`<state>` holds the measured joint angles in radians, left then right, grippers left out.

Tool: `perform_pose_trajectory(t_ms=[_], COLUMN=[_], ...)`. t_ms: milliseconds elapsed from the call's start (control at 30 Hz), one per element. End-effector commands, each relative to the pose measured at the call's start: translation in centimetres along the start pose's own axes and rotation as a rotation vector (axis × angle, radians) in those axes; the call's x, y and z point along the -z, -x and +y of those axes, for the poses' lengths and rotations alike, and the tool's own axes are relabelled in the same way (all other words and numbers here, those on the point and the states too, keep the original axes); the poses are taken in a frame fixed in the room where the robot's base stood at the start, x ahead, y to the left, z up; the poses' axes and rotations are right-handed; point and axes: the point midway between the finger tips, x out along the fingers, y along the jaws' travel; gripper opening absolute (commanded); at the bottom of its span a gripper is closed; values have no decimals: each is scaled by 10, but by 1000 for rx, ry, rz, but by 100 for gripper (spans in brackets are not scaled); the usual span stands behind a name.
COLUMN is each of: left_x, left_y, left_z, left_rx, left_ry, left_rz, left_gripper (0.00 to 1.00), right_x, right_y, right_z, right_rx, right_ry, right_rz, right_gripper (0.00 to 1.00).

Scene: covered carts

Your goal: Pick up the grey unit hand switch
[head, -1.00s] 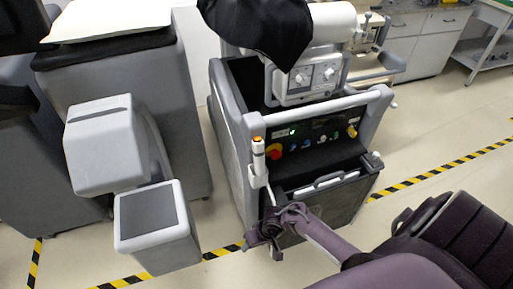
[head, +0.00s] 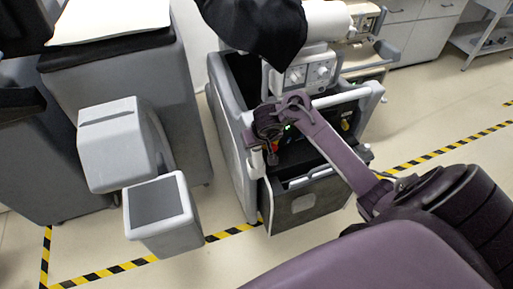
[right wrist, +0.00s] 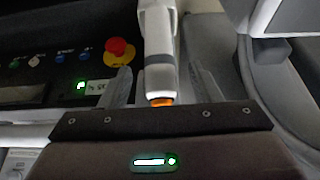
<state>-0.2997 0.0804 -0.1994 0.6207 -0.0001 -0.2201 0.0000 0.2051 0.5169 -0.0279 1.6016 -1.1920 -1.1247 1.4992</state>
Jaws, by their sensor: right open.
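The hand switch (right wrist: 158,50) is a white stick with a grey band and an orange button end. It stands in a holder at the near left corner of the grey unit (head: 228,130). In the head view only its lower part (head: 257,162) shows; my right gripper (head: 267,138) hides its top. In the right wrist view my right gripper (right wrist: 161,80) is open, with one finger on each side of the switch near the orange end. Gaps show between switch and fingers. My left gripper is not in view.
A red and yellow stop knob (right wrist: 119,51) sits close beside the switch on the unit's control panel. A white handle bar (head: 340,97) crosses the unit. A light grey machine (head: 160,215) stands to the left, with clear floor between.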

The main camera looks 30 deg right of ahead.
Motion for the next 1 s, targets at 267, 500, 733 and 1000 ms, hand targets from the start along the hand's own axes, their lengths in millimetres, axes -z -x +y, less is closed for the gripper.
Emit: perform_pose_trajectory(t_ms=[267, 500, 733, 1000], left_x=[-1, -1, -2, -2], left_y=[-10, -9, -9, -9], left_z=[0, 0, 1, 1], left_rx=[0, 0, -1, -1], left_ry=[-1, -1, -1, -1], left_rz=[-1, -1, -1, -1], left_gripper=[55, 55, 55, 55], right_x=[0, 0, 0, 0], right_y=[-27, -26, -26, -26], right_z=[1, 1, 1, 1], right_rx=[0, 0, 1, 1], right_ry=[1, 1, 0, 0], right_rz=[1, 1, 1, 1], right_gripper=[57, 51, 21, 6])
